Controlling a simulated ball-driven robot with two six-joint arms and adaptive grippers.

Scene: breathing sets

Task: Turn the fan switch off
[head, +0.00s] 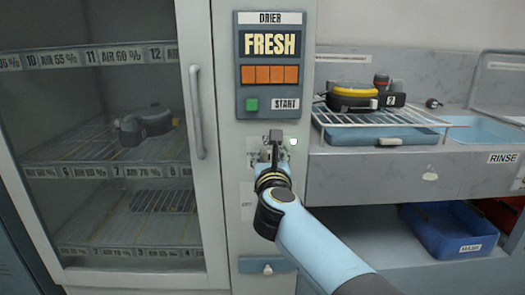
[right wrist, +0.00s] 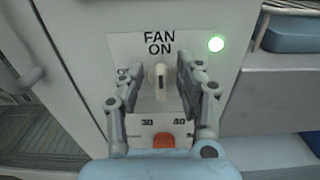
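The fan switch (right wrist: 159,76) is a small pale lever on a white plate marked FAN ON. In the right wrist view it stands upright between my fingers. My right gripper (right wrist: 159,82) is open around the lever, one finger on each side, with gaps visible. In the head view my right gripper (head: 274,150) is at the drier's panel and hides most of the switch. My left gripper is not in view.
A glass-door drier cabinet (head: 187,235) with a vertical handle (head: 196,112) stands left. Above is the FRESH display (head: 270,44) with a green START button (head: 252,105). An orange-red control (right wrist: 163,140) sits below the switch. A rack (head: 345,117) and blue bin (head: 425,240) are right.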

